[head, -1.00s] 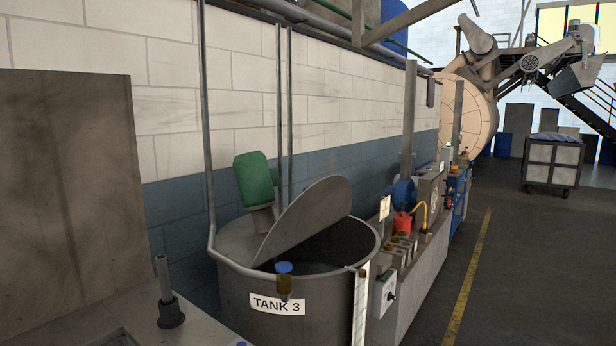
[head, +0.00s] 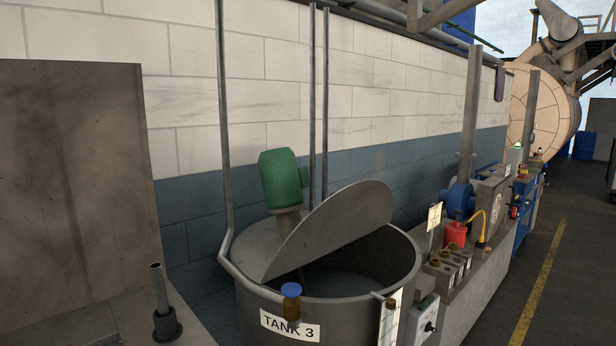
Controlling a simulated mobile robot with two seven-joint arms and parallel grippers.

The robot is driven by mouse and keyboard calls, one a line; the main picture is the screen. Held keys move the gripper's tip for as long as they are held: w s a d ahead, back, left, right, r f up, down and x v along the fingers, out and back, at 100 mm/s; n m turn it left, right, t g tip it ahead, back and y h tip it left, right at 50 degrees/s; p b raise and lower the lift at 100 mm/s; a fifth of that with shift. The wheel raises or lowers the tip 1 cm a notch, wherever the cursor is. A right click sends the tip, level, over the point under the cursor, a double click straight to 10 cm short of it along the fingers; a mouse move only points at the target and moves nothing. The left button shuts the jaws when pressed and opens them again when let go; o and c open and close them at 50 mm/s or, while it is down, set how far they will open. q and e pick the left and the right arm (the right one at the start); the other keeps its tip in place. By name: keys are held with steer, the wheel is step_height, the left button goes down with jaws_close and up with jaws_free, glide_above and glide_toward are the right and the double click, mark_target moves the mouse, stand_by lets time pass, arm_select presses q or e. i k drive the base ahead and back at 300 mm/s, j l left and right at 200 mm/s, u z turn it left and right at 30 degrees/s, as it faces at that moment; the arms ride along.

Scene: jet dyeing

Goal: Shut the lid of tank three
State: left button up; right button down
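Tank three (head: 345,292) is a round grey metal tank in the lower middle of the head view, with a "TANK 3" label (head: 289,326) on its front. Its lid (head: 338,222) is a grey half-disc that stands raised and tilted over the opening, so the tank's dark inside shows in front of it. The fixed half of the top (head: 256,250) lies flat at the back left and carries a green motor (head: 281,180). Neither of my grippers is in view.
A pipe with a blue-capped brown fitting (head: 291,299) runs around the tank's front left. A sight gauge (head: 391,317) and a grey switch box (head: 424,320) stand at its right. A bench with a red container (head: 455,234) extends beyond. The floor right of it (head: 575,290) is clear.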

mark_target(352, 213)
steer(key=i+l+u, duration=0.2)
steer(key=u, duration=0.15)
steer(key=i+l+u, duration=0.1)
steer(key=l+u, duration=0.25)
steer(key=i+l+u, duration=0.1)
steer(key=l+u, duration=0.6)
steer(key=i+l, duration=0.05)
steer(key=l, duration=0.05)
